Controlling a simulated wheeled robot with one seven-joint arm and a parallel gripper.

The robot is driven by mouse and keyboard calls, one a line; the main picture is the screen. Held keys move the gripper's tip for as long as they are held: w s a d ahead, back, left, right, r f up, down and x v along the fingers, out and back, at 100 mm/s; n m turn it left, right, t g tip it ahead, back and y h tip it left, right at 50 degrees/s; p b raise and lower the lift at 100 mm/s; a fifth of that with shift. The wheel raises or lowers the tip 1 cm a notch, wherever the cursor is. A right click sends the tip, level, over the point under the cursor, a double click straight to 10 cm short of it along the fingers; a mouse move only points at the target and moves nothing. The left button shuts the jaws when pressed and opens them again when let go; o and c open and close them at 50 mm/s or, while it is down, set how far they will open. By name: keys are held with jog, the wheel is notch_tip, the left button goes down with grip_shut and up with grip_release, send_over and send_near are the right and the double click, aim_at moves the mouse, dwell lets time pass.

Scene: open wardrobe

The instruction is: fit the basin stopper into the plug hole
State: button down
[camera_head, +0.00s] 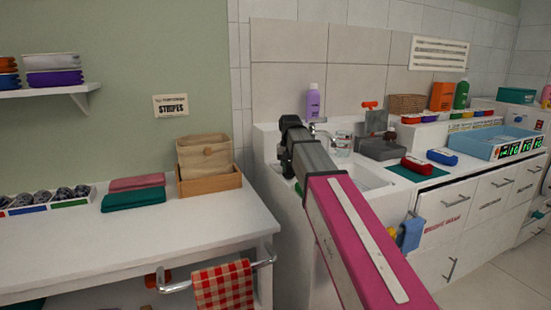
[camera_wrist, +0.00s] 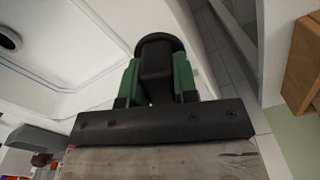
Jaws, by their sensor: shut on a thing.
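The basin stopper (camera_wrist: 160,41) is black with a round disc and a blocky grip. My gripper (camera_wrist: 157,78) is shut on it, with a green finger on each side of the grip. The disc points away from the wrist. The plug hole (camera_wrist: 9,39) shows as a dark ringed opening in the white basin at the far left of the wrist view. The stopper is apart from it, off to its right. In the head view, my gripper (camera_head: 284,164) is over the left side of the white basin (camera_head: 372,180). The stopper cannot be made out there, and my arm hides the plug hole.
A tap (camera_head: 318,128) stands behind the basin, close to my arm. A purple bottle (camera_head: 313,102) stands on the back ledge. A wooden box (camera_head: 209,183) with a beige basket sits on the left table. A grey box (camera_head: 380,149) stands right of the basin.

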aim_at(289, 163)
jog(key=shift+r, duration=2.2)
